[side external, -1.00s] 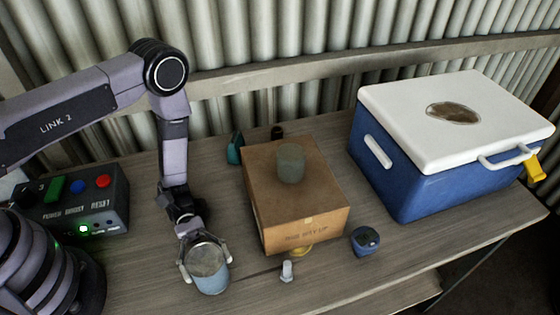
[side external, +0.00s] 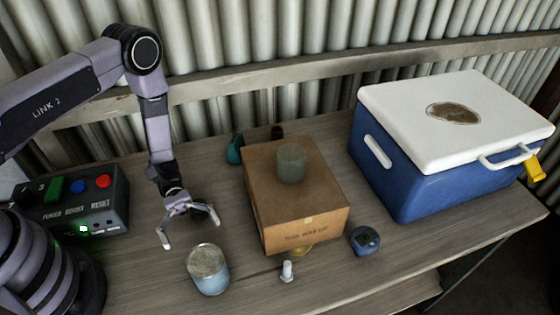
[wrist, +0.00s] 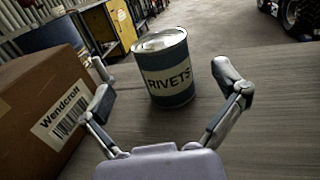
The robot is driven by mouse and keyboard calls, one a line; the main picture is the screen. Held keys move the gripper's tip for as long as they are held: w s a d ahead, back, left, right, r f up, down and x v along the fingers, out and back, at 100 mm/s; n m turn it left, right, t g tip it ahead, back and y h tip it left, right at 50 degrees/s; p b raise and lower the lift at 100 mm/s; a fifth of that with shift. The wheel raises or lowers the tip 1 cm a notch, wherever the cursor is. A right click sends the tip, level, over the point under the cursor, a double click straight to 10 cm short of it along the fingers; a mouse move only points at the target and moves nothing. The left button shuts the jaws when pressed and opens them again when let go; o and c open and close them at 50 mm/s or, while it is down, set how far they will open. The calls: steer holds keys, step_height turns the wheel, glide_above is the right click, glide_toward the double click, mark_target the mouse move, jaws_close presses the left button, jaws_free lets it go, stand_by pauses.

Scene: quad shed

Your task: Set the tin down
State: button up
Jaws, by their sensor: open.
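The tin (side external: 208,270) is a blue-grey can with a dull metal lid. It stands upright on the wooden bench, left of the cardboard box. In the wrist view the tin (wrist: 167,70) shows a pale band reading "RIVETS". My gripper (side external: 191,232) is open and empty, behind and above the tin in the side view. In the wrist view its fingers (wrist: 158,77) are spread wide, with the tin beyond them and clear of both.
A cardboard box (side external: 300,212) with a grey-green cylinder (side external: 291,160) on top stands to the right. A blue cooler (side external: 408,190) stands further right. A small white item (side external: 287,271) and a dark blue gadget (side external: 365,240) lie near the box. A control box (side external: 85,205) is at left.

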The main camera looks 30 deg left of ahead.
steer(key=v, duration=0.5)
steer(key=shift+a, duration=0.1)
steer(key=w+a+r+m+t+y, duration=0.1)
steer(key=a+r+m+y, duration=0.25)
steer(key=r, duration=0.65)
steer(key=a+r+m+t+y, duration=0.2)
steer(key=r+m+y, duration=0.25)
steer(key=r, duration=0.55)
steer(key=s+a+r+m+t+y, duration=0.1)
steer(key=s+a+r+t+y, duration=0.2)
steer(key=s+r+t, duration=0.3)
steer(key=s+a+r+m+t+y, duration=0.2)
steer(key=s+a+r+t+y, duration=0.2)
steer(key=r, duration=0.6)
steer(key=shift+s+a+m+t, duration=0.3)
steer(key=shift+s+a+t, duration=0.35)
steer(key=shift+s+t, duration=0.4)
steer(key=shift+o, duration=0.4)
steer(key=shift+w, duration=0.1)
